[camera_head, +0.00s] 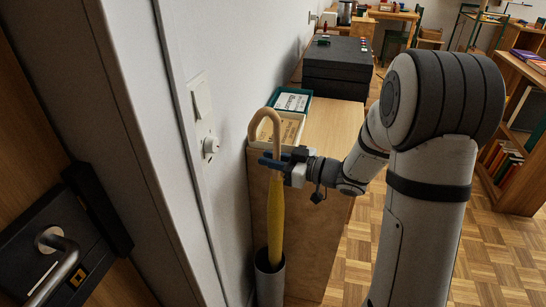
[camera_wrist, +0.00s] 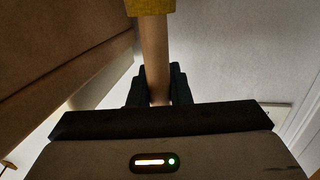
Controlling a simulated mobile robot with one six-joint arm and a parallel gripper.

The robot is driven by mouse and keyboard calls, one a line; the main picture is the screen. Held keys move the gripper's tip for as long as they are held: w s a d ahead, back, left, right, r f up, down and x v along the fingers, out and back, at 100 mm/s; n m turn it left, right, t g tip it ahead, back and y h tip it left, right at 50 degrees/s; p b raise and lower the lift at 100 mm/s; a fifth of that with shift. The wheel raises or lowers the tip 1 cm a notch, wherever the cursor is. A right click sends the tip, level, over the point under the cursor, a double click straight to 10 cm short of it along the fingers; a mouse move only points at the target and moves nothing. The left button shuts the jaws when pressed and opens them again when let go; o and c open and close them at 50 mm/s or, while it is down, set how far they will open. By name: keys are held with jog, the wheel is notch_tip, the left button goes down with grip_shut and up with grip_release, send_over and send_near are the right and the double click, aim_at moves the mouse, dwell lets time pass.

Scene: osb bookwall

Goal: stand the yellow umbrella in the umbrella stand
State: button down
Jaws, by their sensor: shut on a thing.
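The yellow umbrella (camera_head: 275,215) hangs upright in my gripper (camera_head: 275,162), with its curved wooden handle (camera_head: 264,115) above the jaws. My gripper is shut on the wooden shaft just below the crook. The grey cylindrical umbrella stand (camera_head: 270,283) is on the floor below, at the bottom of the head view. The umbrella's lower end meets the stand's opening and appears to be inside it; its tip is hidden. In the wrist view, the wooden shaft (camera_wrist: 154,60) runs between the dark fingers (camera_wrist: 158,88), with the yellow cloth (camera_wrist: 150,7) at the top edge.
A wooden cabinet (camera_head: 325,150) stands right beside the umbrella, bearing a green tray (camera_head: 293,101) and black boxes (camera_head: 337,65). The white wall with a switch (camera_head: 201,100) is close on the left. A door handle (camera_head: 60,265) is at lower left. Parquet floor (camera_head: 480,245) is open at right.

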aim_at(272, 186)
jog(key=shift+f+b, duration=3.1)
jog(key=shift+f, duration=1.65)
jog(key=c, duration=1.3)
grip_release()
jog(key=shift+o, duration=0.2)
jog(key=p+v, duration=0.1)
jog(key=v, duration=0.6)
jog(key=shift+s+d, duration=0.15)
jog(key=shift+d, duration=0.25)
